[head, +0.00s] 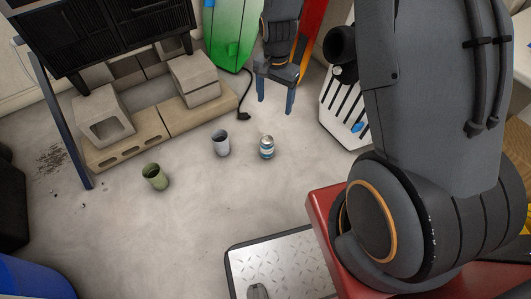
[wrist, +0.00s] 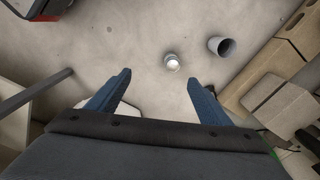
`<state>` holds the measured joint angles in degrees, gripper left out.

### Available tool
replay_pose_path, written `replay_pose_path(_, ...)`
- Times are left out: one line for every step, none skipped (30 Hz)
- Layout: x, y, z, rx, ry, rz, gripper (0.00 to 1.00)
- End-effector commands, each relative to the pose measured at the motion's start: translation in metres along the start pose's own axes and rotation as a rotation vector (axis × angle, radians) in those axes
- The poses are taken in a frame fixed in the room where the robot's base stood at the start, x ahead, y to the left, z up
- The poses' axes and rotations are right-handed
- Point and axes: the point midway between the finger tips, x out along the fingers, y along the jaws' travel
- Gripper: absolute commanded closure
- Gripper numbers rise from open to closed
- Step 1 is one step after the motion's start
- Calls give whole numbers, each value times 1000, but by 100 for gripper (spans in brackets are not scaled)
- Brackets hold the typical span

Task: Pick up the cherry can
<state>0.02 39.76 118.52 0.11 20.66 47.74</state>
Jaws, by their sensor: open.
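A small can (head: 267,147) with a silver top and a blue and white label stands upright on the concrete floor. Its print is too small to read. In the wrist view the can (wrist: 172,62) shows from above, just beyond the fingertips and between their lines. My gripper (head: 275,97) hangs behind the can in the head view, with its two blue fingers pointing down. In the wrist view my gripper (wrist: 158,78) is open and empty, with the fingers spread wide and apart from the can.
A grey cup (head: 221,143) stands close left of the can, and it also shows in the wrist view (wrist: 222,46). A green cup (head: 155,176) stands farther left. Concrete blocks (head: 195,78) lie behind the cups. A white slatted object (head: 342,112) stands at right.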

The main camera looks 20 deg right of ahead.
Motion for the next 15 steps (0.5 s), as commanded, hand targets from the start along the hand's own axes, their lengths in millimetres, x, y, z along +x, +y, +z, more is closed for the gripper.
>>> replay_pose_path(40,-8,-8,38,-3,4,27)
replay_pose_path(55,-13,-11,64,-3,4,27)
replay_pose_path(76,-18,-16,98,-3,4,27)
replay_pose_path(93,-22,-19,124,-4,6,27)
replay_pose_path(109,-25,-23,151,-4,6,27)
replay_pose_path(132,-30,-27,187,-5,8,27)
replay_pose_path(149,-34,-31,215,-5,8,27)
replay_pose_path(167,-37,-33,243,-6,9,27)
replay_pose_path(190,-41,-37,282,-7,10,27)
replay_pose_path(207,-44,-40,310,-7,11,27)
replay_pose_path(224,-46,-42,338,-7,13,27)
replay_pose_path(244,-50,-45,374,-7,13,27)
replay_pose_path(258,-52,-47,398,-8,14,27)
replay_pose_path(271,-53,-49,421,-8,14,27)
replay_pose_path(285,-55,-50,448,-8,15,27)
